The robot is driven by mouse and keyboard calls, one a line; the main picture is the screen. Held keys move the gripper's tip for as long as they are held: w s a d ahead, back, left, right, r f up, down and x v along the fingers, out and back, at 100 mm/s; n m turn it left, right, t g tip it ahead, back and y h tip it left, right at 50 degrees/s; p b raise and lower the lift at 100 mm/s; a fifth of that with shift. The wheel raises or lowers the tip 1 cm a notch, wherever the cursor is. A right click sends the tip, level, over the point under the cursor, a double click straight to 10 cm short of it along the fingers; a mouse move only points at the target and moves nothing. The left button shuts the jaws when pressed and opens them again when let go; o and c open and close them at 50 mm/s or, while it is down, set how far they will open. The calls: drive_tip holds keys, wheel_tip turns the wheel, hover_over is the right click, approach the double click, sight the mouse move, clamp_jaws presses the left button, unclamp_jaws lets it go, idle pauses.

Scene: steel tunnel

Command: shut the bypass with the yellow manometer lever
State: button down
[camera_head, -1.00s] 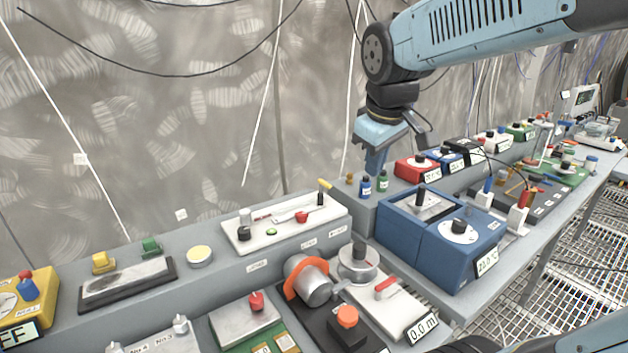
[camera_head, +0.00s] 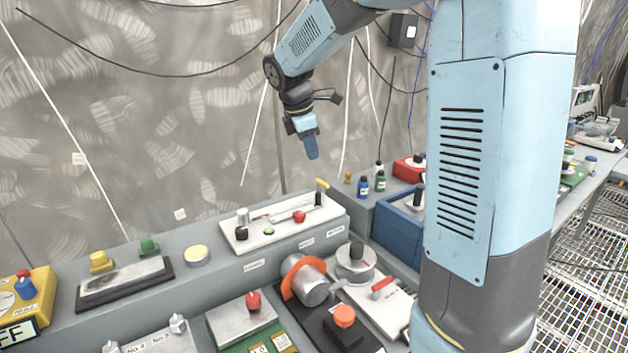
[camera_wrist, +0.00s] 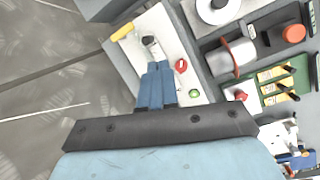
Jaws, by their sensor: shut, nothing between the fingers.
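The white panel (camera_head: 287,232) lies on the raised grey shelf along the wall. At its right end stands the lever with a yellow handle (camera_head: 322,185) on a dark post. A red knob (camera_head: 299,216), a green button (camera_head: 269,231) and a dark knob (camera_head: 241,235) are on the same panel. My gripper (camera_head: 311,156) is shut and empty, pointing down above the panel, apart from the lever. In the wrist view the fingertips (camera_wrist: 160,66) overlap the panel, with the yellow handle (camera_wrist: 122,32) beyond them to the left.
An orange-banded cylinder (camera_head: 307,280), a round grey dial with a black knob (camera_head: 356,262) and an orange knob (camera_head: 344,316) stand in front of the panel. Small bottles (camera_head: 363,186) stand to its right. My arm hides part of the blue box (camera_head: 398,228).

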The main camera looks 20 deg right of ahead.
drive_tip(key=w+a+f+n+h, duration=0.1)
drive_tip(key=w+a+f+n, duration=0.2)
drive_tip(key=w, duration=0.3)
drive_tip(key=shift+w+a+f+n, duration=0.2)
drive_tip(key=shift+a+f+n, duration=0.05)
drive_tip(key=shift+f+n, duration=0.25)
drive_tip(key=x, duration=0.9)
drive_tip(key=shift+s+f, duration=0.15)
drive_tip(key=shift+f, duration=0.1)
drive_tip(key=d, duration=0.2)
drive_tip(key=w+d, duration=0.1)
drive_tip(key=shift+f, duration=0.25)
drive_tip(key=shift+w+d, duration=0.2)
drive_tip(key=shift+d, duration=0.35)
